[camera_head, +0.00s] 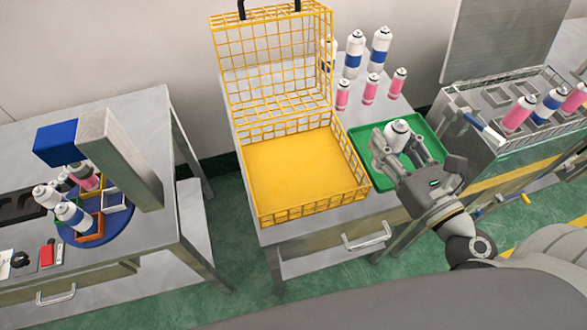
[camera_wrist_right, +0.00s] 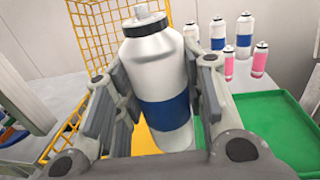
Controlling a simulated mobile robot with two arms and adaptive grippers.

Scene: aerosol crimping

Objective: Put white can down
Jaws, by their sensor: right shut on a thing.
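The white can (camera_head: 397,131), with a blue band visible in the right wrist view (camera_wrist_right: 158,75), is between the fingers of my right gripper (camera_head: 403,146). My right gripper (camera_wrist_right: 155,95) is shut on the can's sides, and the can looks roughly upright with its cap up. In the head view it overlaps the green tray (camera_head: 433,152); whether its base touches anything is hidden by the gripper. The green tray (camera_wrist_right: 270,130) also shows at the right of the wrist view. My left gripper is not in view.
The open yellow wire basket (camera_head: 300,165) stands left of the tray, its lid raised. Several white-blue cans (camera_head: 355,50) and pink cans (camera_head: 370,88) stand behind the tray. A rack (camera_head: 490,100) with cans is at the right. A round blue turntable (camera_head: 115,225) holds cans at the left.

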